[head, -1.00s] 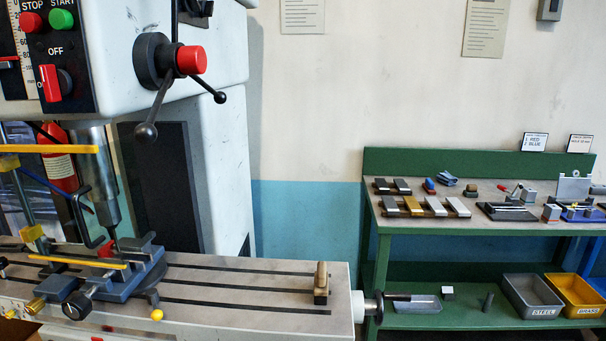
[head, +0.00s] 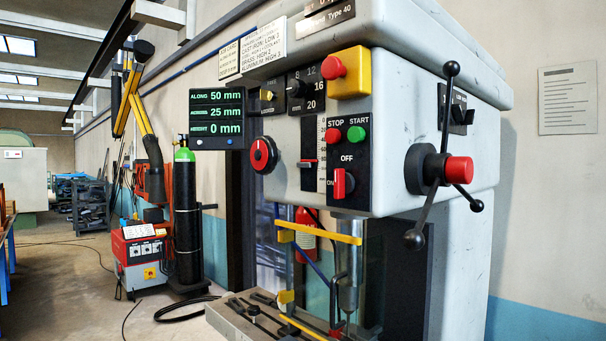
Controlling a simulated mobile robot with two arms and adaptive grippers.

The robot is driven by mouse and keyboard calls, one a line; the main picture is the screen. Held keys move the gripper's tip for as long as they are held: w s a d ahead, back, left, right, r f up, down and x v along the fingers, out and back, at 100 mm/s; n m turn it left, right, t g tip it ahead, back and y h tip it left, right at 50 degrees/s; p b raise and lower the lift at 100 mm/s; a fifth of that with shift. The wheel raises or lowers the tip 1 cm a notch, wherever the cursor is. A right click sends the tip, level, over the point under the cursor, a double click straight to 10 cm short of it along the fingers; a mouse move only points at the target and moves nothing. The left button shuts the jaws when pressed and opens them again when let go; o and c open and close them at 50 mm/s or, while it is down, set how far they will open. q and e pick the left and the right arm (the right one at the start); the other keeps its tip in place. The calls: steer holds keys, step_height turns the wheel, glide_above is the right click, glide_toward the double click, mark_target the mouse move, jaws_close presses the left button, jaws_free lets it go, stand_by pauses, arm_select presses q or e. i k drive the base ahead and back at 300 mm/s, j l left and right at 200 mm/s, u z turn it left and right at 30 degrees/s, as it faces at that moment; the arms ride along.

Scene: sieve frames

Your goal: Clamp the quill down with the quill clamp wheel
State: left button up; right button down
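The drilling machine's head (head: 445,105) fills the right half of the head view. The quill (head: 349,270) is the bright metal spindle below it, upright behind a clear guard with a yellow bar (head: 325,236). A small red-faced wheel with a black rim (head: 262,154) sits on the head's left edge; it looks like the clamp wheel, but no label on it is readable. The three-armed feed lever with a red hub cap (head: 458,170) is on the right side. Whether the quill is clamped cannot be told. Neither of my grippers is in view.
A green readout (head: 217,118) shows 50, 25 and 0 mm beside the red-faced wheel. The control panel (head: 348,160) has stop, start and an off switch. The machine table (head: 240,318) is low in front. A welder (head: 139,258) and gas cylinder (head: 187,215) stand left; floor farther left is open.

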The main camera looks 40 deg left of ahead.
mark_target(264, 154)
steer(key=u, duration=1.6)
